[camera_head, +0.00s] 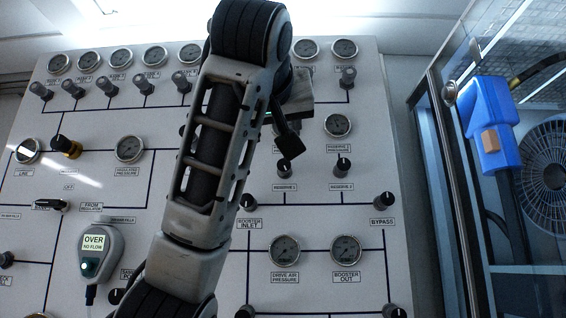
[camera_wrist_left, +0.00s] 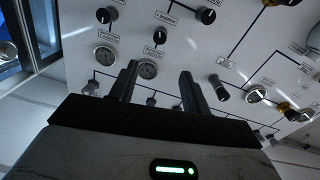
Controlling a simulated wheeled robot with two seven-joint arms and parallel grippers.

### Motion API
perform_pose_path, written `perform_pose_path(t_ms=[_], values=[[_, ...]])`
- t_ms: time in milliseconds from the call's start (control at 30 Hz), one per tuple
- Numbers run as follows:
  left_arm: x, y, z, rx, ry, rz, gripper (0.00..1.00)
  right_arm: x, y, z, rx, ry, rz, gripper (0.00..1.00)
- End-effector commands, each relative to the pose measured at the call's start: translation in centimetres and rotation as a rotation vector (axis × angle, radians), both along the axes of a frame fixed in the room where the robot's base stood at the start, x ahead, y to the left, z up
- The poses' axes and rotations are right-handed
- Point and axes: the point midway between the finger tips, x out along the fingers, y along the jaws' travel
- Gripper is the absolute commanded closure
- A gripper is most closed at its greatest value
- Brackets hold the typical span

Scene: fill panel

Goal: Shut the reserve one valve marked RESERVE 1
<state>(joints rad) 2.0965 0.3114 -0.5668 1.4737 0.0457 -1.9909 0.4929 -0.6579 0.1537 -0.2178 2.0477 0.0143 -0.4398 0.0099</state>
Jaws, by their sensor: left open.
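The RESERVE 1 valve is a black knob (camera_head: 284,166) on the white panel, with its label just below it in the head view. Its white pointer mark stands roughly upright. My left gripper (camera_head: 288,135) is just above this knob in the head view, partly hidden by my own wrist. In the left wrist view the panel appears turned over; a knob with an upright mark (camera_wrist_left: 159,38), likely RESERVE 1, lies beyond the gap between the fingers. The left gripper (camera_wrist_left: 160,85) is open and empty, apart from the knob. My right gripper is not seen.
The RESERVE 2 knob (camera_head: 343,166) is close on the right, below a gauge (camera_head: 337,125). BOOSTER INLET (camera_head: 246,202) and BYPASS (camera_head: 383,200) knobs sit lower. A grey OVER / NO FLOW display (camera_head: 96,252) is at lower left. A blue box (camera_head: 490,120) is at right.

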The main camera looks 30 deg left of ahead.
Motion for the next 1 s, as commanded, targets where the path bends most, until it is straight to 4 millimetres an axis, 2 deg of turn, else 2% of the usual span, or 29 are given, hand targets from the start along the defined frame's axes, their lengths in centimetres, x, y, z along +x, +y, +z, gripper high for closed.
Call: perform_pose_path(t_ms=[133,600,800,1000], values=[[2.1,1.2,0.3,-0.001,0.006,0.003,0.53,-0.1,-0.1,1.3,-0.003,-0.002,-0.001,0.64],[10.8,6.0,0.3,0.001,0.004,0.003,0.53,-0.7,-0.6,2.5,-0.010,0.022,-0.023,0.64],[12.9,7.0,0.1,0.001,0.002,-0.001,0.53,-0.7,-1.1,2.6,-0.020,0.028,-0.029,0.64],[13.5,7.4,0.0,0.002,0.001,-0.001,0.53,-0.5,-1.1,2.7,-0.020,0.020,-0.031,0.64]])
